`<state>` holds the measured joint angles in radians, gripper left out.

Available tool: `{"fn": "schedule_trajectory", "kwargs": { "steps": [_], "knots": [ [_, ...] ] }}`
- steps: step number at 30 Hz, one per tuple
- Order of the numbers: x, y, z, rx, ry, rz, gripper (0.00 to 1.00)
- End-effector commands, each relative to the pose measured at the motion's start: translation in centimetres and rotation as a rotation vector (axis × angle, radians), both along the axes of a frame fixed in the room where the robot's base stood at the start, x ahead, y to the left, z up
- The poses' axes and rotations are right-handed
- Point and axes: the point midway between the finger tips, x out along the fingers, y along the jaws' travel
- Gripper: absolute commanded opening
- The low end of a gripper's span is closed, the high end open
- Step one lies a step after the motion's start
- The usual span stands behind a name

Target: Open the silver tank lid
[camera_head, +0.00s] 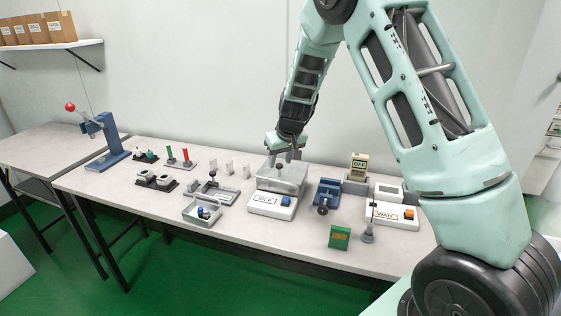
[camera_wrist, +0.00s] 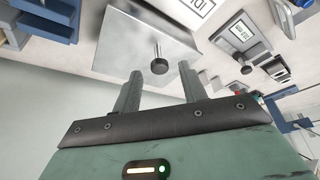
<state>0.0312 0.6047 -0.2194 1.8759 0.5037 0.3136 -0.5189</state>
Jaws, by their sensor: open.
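The silver tank (camera_head: 268,186) stands near the middle of the bench on a white base with a blue button. Its flat metal lid (camera_wrist: 118,45) appears closed, and a dark round-ended knob (camera_wrist: 159,66) sticks up from it. My gripper (camera_wrist: 159,76) is open, with its two fingers apart. In the wrist view the knob shows between and slightly beyond the fingertips, with no visible contact. In the head view my gripper (camera_head: 290,156) hangs just above the tank lid, partly covering its back edge.
A blue vise-like fixture (camera_head: 326,193) stands close on the tank's right. A grey tray (camera_head: 203,213) and a grey fixture (camera_head: 214,194) lie to its left. A green box (camera_head: 340,237) and a tester marked WAIT (camera_head: 392,215) are front right. A wall is behind the bench.

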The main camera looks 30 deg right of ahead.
Motion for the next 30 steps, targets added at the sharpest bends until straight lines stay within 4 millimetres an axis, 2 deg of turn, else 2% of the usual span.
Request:
{"fn": "schedule_trajectory", "kwargs": {
  "steps": [4, 12, 13, 17, 25, 30],
  "knots": [
    [0.3, -0.1, -0.8, 0.001, -0.001, -0.002, 0.42],
    [0.4, -0.1, -0.9, 0.000, -0.001, -0.001, 0.42],
    [0.4, -0.1, -0.9, 0.000, -0.001, -0.001, 0.37],
    [0.4, -0.1, -0.9, 0.000, -0.001, -0.001, 0.01],
    [0.4, -0.1, -0.6, 0.010, 0.006, -0.002, 0.00],
    [0.7, -0.5, 0.2, 0.050, 0.037, -0.002, 0.00]
  ]
}}
